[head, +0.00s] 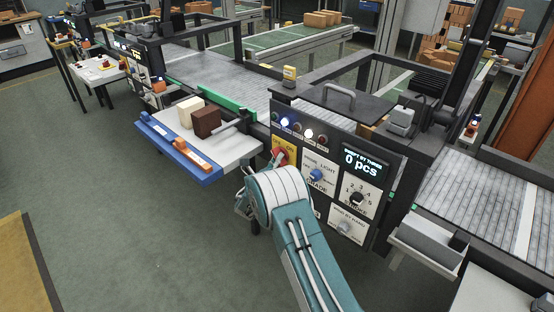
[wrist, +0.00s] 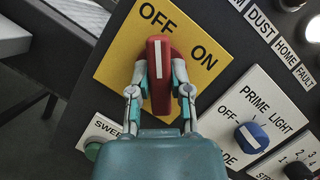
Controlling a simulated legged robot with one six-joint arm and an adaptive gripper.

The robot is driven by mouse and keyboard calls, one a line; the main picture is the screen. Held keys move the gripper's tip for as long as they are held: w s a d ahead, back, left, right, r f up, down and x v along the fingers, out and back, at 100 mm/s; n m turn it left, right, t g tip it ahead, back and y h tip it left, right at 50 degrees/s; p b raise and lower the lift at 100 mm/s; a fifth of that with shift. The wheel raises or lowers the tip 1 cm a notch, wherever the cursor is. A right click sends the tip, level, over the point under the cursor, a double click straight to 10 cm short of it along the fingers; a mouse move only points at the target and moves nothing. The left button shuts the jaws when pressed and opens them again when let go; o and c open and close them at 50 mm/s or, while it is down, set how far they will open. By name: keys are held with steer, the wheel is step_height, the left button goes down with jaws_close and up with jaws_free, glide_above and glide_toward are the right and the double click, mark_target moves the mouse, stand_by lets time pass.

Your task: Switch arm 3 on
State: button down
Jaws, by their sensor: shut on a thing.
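A red rotary knob (wrist: 160,52) with a white pointer line sits on a yellow plate (wrist: 112,62) marked OFF and ON. In the wrist view the pointer runs straight up, towards OFF; ON is to the upper right. My gripper (wrist: 159,76) is shut on the knob, one finger on each side. In the head view the red knob (head: 280,157) shows at the left of the dark control panel (head: 375,205), with my arm in front of it. The fingers are mostly hidden there. I cannot see a label reading arm 3.
A blue PRIME LIGHT knob (wrist: 251,136) and a green SWEEP button (wrist: 92,151) sit close by. The display (head: 361,164) reads 0 pcs. A shelf (head: 225,157) with two blocks juts out left of the panel. The floor in front is clear.

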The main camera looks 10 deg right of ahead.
steer(key=m+h, duration=0.1)
steer(key=m, duration=0.1)
steer(key=m+g+h, duration=0.1)
steer(key=m, duration=0.2)
steer(key=shift+w+a+m+h, duration=0.1)
steer(key=shift+a+m+h, duration=0.1)
steer(key=shift+m+h, duration=0.1)
steer(key=m+g+h, duration=0.1)
steer(key=m, duration=0.2)
steer(key=m+g+h, duration=0.1)
steer(key=m, duration=0.2)
steer(key=shift+m+g, duration=0.3)
steer(key=shift+g, duration=0.1)
steer(key=m+g+h, duration=0.1)
steer(key=m, duration=0.2)
steer(key=m+g, duration=0.2)
steer(key=m, duration=0.1)
steer(key=shift+m+h, duration=0.3)
steer(key=shift+h, duration=0.1)
steer(key=shift+f+m+g, duration=0.1)
steer(key=shift+m+g, duration=1.2)
steer(key=shift+m, duration=1.2)
steer(key=c, duration=0.6)
jaws_free()
steer(key=shift+a, duration=0.1)
steer(key=shift+o, duration=0.2)
